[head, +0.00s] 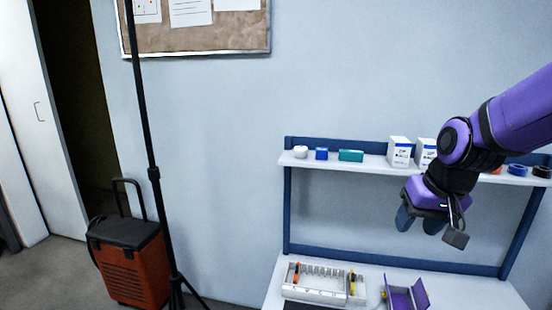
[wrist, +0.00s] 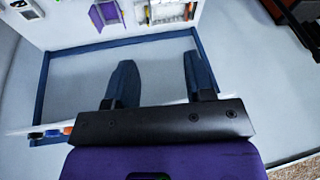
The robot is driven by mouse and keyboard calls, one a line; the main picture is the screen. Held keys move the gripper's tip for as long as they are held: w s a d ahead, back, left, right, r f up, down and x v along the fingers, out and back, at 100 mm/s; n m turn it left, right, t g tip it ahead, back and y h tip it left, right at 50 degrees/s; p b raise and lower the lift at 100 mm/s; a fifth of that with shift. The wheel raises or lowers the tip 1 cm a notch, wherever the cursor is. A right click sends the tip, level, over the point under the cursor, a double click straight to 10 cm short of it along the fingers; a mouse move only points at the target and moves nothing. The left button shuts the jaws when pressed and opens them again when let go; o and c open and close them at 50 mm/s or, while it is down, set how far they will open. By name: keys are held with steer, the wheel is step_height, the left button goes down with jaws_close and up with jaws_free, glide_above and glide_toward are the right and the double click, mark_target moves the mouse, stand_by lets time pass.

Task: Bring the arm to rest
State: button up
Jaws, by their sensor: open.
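My gripper (head: 421,219) hangs from my purple arm at the right of the head view, in front of the shelf and above the workbench. Its two blue fingers point down and stand apart with nothing between them. In the wrist view the open fingers (wrist: 155,80) also show empty, with the blue bench frame and the bench top beyond them. My gripper appears clear of the things on the bench and shelf.
The white workbench (head: 462,290) holds a grey rack (head: 318,290) and a purple holder (head: 405,294). The shelf (head: 350,163) carries small boxes and tape rolls. A black stand pole (head: 150,130) and an orange case (head: 133,268) are at left.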

steer(key=s+d+r+t, duration=0.1)
steer(key=s+d+r, duration=0.1)
steer(key=s+r, duration=0.3)
steer(key=s+d+r+h, duration=0.1)
steer(key=s+r, duration=0.3)
steer(key=s, duration=0.5)
steer(key=shift+s+d+r+n+t, duration=0.35)
steer(key=shift+s+d+n+t, duration=0.05)
stand_by(1.1)
